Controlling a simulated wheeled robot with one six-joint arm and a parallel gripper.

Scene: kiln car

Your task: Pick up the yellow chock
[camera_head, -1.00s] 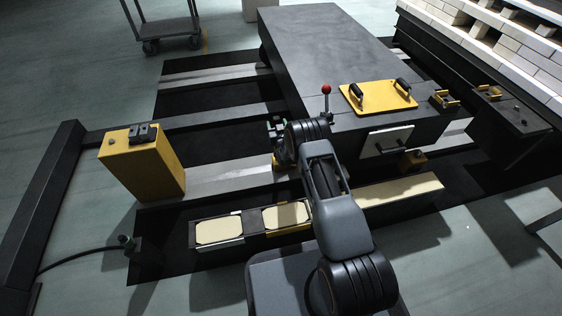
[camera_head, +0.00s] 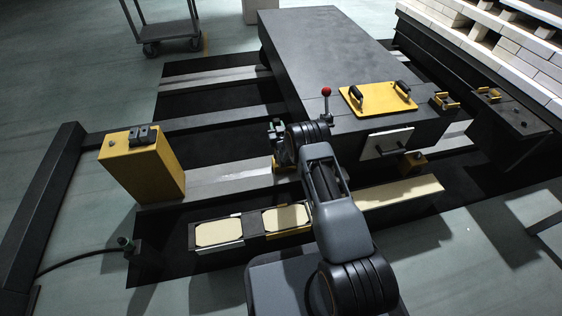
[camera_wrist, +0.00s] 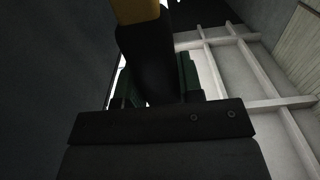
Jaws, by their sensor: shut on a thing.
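My gripper shows in the wrist view (camera_wrist: 160,85) with its two green fingers either side of a dark grip. That grip carries a yellow block at the top edge of the view, which appears to be the yellow chock (camera_wrist: 135,10). The gripper is shut on the dark grip. In the head view my gripper (camera_head: 277,130) is partly behind my own arm, at the near left corner of the dark car. A yellow piece of the chock (camera_head: 281,164) shows below it, by the rail. My arm hides the rest of it.
The dark kiln car (camera_head: 320,50) stands on the rails, with a yellow plate with black handles (camera_head: 378,97) on its deck. Another yellow block (camera_head: 412,162) sits under its front right. A yellow box (camera_head: 142,165) stands left. A long beam with cream pads (camera_head: 400,191) lies in front.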

